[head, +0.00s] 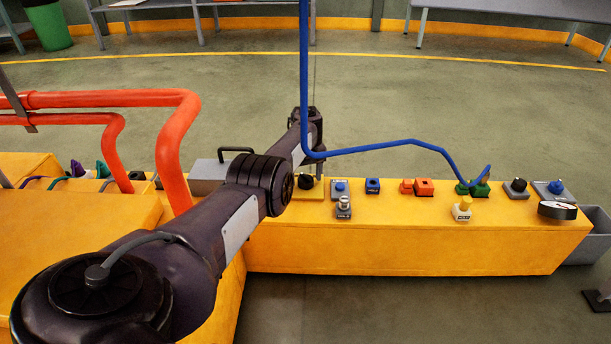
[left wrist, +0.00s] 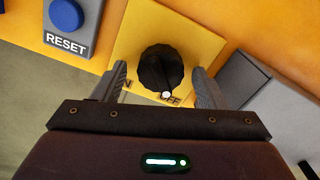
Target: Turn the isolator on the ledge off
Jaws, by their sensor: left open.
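The isolator is a black rotary knob (head: 306,181) on a yellow plate (left wrist: 199,39) on the orange ledge (head: 400,240). In the left wrist view the knob (left wrist: 160,66) carries a white mark at the lower end of its grip, beside the "OFF" lettering. An "N", the visible end of a partly hidden label, shows to the left. My left gripper (left wrist: 163,82) is open, with one finger on each side of the knob and visible gaps to it. In the head view this gripper (head: 314,165) is just above the plate, partly hiding it. My right gripper is not in view.
A blue RESET button (left wrist: 66,14) sits beside the isolator, and a grey box (head: 208,176) stands on its other side. Several other controls line the ledge to the right. A blue pipe (head: 378,147) passes close to my gripper; red pipes (head: 180,140) rise at left.

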